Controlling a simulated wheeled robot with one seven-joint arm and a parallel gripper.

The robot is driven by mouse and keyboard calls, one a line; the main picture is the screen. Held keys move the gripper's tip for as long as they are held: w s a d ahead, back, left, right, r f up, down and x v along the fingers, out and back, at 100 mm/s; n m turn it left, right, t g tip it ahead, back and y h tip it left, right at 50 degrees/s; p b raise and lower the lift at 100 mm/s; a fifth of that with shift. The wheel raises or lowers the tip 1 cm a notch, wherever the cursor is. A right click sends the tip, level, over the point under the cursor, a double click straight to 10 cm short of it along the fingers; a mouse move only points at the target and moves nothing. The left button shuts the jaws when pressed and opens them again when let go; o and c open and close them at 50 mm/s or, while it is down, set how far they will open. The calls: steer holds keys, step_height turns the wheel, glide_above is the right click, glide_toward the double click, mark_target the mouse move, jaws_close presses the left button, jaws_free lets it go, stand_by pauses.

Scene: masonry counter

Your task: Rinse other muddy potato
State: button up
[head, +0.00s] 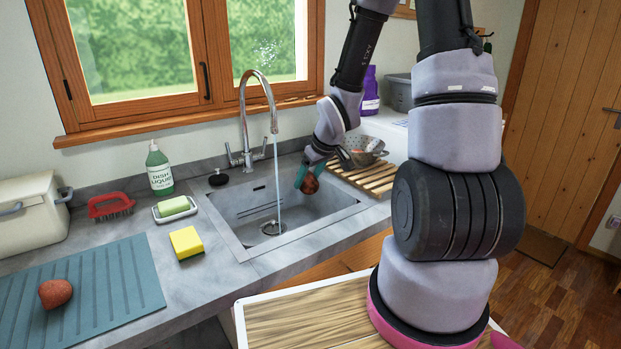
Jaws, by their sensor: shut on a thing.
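My gripper (304,178) is shut on a reddish-brown potato (311,185) and holds it over the right part of the sink (225,208). The tap (245,125) is running, and its water stream (277,170) falls to the drain. The held potato is to the right of the stream, apart from it. Whether mud is on it is too small to tell. Another reddish-brown potato (55,293) lies on the blue-grey ridged mat (110,285) at the left.
A cream bin (30,215) is far left.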

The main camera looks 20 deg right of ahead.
steer(key=w+a+f, duration=0.1)
steer(key=w+a, duration=0.1)
steer(key=w, duration=0.4)
steer(key=w+a+f, duration=0.1)
steer(key=w+a, duration=0.2)
steer(key=w, duration=0.3)
steer(key=shift+a+f, duration=0.2)
steer(key=shift+f, duration=0.1)
steer(key=shift+d, duration=0.1)
stand_by(0.6)
steer(key=shift+s+d, duration=0.1)
steer(key=shift+d, duration=0.4)
steer(key=shift+a, duration=0.2)
steer(key=shift+a, duration=0.45)
steer(key=shift+d, duration=0.15)
